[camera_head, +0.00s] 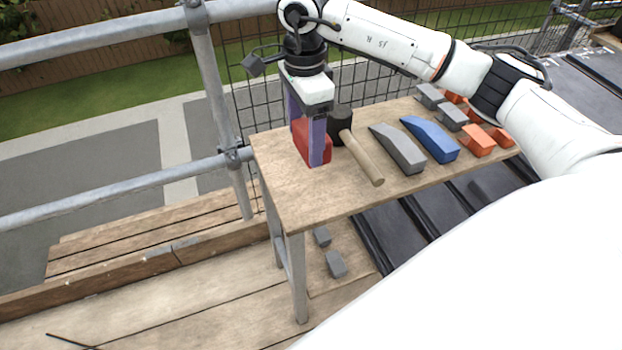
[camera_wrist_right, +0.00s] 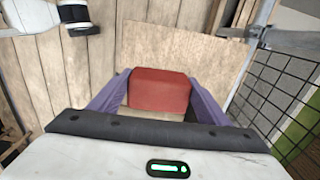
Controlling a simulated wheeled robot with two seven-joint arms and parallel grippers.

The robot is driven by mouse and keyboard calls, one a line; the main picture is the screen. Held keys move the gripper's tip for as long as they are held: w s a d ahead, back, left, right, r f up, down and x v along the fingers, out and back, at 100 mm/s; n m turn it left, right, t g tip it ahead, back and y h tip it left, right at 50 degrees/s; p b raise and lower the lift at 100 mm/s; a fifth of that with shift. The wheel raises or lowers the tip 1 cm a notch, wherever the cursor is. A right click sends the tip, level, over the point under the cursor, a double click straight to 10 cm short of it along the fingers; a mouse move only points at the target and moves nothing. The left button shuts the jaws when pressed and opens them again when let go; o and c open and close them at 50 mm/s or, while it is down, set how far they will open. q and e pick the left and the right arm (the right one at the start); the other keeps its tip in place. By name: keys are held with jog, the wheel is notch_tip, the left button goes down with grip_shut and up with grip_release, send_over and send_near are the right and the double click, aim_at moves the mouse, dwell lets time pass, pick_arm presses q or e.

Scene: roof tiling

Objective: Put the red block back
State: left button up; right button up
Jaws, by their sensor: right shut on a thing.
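The red block (camera_head: 301,146) is at the left end of the wooden table (camera_head: 290,194), partly hidden behind my right gripper's finger. My right gripper (camera_head: 316,158) points down over it, with its purple fingers on either side. In the right wrist view the red block (camera_wrist_right: 160,89) sits between the two purple fingers (camera_wrist_right: 158,104), and the gripper is shut on it. The block appears at or very near the table top; I cannot tell whether it touches.
A mallet (camera_head: 361,155) lies just right of the gripper. Beyond it are a grey wedge (camera_head: 399,150), a blue wedge (camera_head: 431,140) and several grey and orange blocks (camera_head: 477,141). Scaffold rails (camera_head: 120,196) run at left. The table's front left is clear.

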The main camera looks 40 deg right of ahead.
notch_tip(320, 180, down, 10)
jog(key=shift+w+d+r, duration=0.1)
dwell(0.4)
jog(key=shift+f, duration=0.2)
jog(key=o, duration=1.5)
notch_tip(320, 180, up, 12)
jog(key=shift+r, duration=0.2)
